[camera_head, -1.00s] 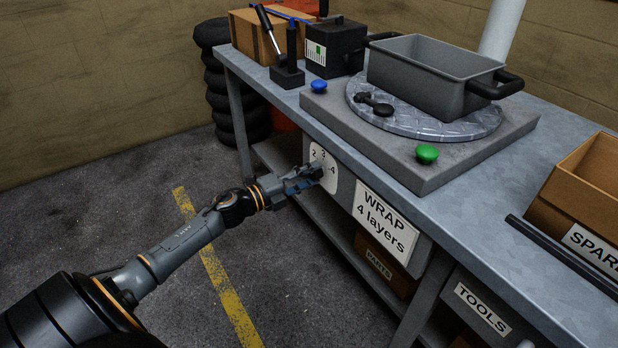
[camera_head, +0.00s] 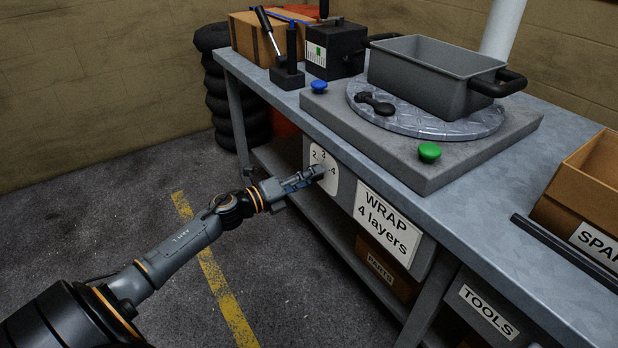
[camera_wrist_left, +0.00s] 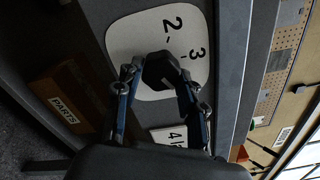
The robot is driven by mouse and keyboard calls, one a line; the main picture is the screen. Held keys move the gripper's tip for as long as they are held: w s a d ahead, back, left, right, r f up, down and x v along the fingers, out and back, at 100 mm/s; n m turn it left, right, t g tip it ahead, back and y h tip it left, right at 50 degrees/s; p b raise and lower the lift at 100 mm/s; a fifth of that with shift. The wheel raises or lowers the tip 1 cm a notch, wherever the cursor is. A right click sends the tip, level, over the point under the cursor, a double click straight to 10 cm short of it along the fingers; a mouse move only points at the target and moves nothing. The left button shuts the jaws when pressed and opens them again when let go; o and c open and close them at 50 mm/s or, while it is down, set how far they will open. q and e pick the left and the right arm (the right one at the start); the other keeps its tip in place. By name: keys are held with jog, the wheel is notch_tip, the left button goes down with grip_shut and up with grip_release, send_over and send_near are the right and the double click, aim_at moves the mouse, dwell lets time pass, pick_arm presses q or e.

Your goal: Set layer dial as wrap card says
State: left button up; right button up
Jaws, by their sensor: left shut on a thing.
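In the left wrist view the plate (camera_wrist_left: 140,35) shows 2 and 3 with tick marks. My left gripper (camera_head: 316,174) is at the plate, shut on the dark dial knob (camera_wrist_left: 160,68), with a finger on either side. The knob's pointer cannot be made out. The wrap card (camera_head: 388,223), right of the dial, reads "WRAP 4 layers"; its corner shows in the left wrist view (camera_wrist_left: 174,137). My right gripper is out of view.
A turntable (camera_head: 425,123) carries a grey bin (camera_head: 420,85), with a blue button (camera_head: 319,87) and a green button (camera_head: 429,152) beside it. Below the bench are a PARTS box (camera_head: 385,270) and a TOOLS drawer (camera_head: 488,308). The floor left of the bench is open.

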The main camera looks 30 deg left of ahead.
pick_arm(q)
jog(key=shift+f, duration=0.1)
jog(key=o, duration=1.2)
jog(key=shift+c, duration=0.2)
jog(key=v, duration=1.2)
jog(key=shift+d, duration=0.15)
